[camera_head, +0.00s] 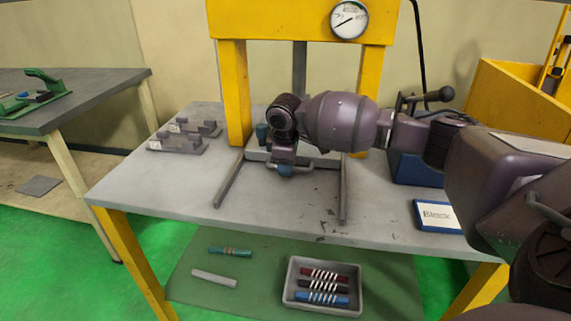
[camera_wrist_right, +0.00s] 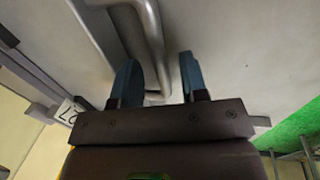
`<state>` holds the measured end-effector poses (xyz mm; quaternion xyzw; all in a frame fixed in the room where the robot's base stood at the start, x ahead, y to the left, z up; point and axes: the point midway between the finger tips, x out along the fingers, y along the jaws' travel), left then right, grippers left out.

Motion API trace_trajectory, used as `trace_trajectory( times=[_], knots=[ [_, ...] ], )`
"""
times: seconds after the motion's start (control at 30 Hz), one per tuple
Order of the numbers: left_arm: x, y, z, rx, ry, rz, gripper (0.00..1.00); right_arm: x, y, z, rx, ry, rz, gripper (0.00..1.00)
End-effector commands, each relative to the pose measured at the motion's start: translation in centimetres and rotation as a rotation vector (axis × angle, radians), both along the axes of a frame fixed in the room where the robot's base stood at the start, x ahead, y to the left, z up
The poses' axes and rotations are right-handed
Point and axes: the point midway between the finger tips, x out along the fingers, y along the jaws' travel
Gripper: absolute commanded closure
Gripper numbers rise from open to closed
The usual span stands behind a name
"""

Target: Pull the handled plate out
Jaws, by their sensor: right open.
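The handled plate (camera_head: 256,154) lies between the rails under the yellow press, mostly hidden behind my right arm. Its grey bar handle (camera_head: 306,167) sticks out at the front. In the right wrist view the bent handle (camera_wrist_right: 154,42) reaches down between the two blue fingers. My right gripper (camera_head: 287,170) is at the handle, pointing down, and its fingers (camera_wrist_right: 161,78) are open with a gap beside the bar. My left gripper is not in view.
Two rails (camera_head: 229,181) run forward on the grey table (camera_head: 190,190), with clear room between them. Grey blocks (camera_head: 178,144) stand at the left. A blue-framed card (camera_head: 437,216) lies at the right. A tray of coils (camera_head: 322,308) sits on the lower shelf.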

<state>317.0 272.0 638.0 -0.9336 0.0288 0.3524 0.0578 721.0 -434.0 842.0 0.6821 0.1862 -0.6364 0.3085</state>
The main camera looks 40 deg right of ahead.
Motion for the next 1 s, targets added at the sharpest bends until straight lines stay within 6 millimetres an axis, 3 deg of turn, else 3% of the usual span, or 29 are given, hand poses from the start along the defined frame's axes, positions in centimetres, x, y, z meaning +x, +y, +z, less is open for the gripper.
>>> trace_trajectory(
  times=[0.17, 0.47, 0.77, 1.0],
  knots=[
    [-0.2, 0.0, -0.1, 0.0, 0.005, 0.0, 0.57, 0.0, 0.0, 0.1, 0.0, -0.001, 0.0, 0.6],
    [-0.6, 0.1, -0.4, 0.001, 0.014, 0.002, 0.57, 0.0, 0.0, 0.1, -0.001, -0.001, 0.0, 1.0],
    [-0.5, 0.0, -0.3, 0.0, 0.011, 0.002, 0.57, -0.1, 0.1, 0.2, 0.0, -0.001, 0.0, 1.0],
    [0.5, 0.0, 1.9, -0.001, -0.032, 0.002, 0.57, -1.4, 1.7, 0.9, 0.004, -0.007, 0.002, 1.0]
  ],
)
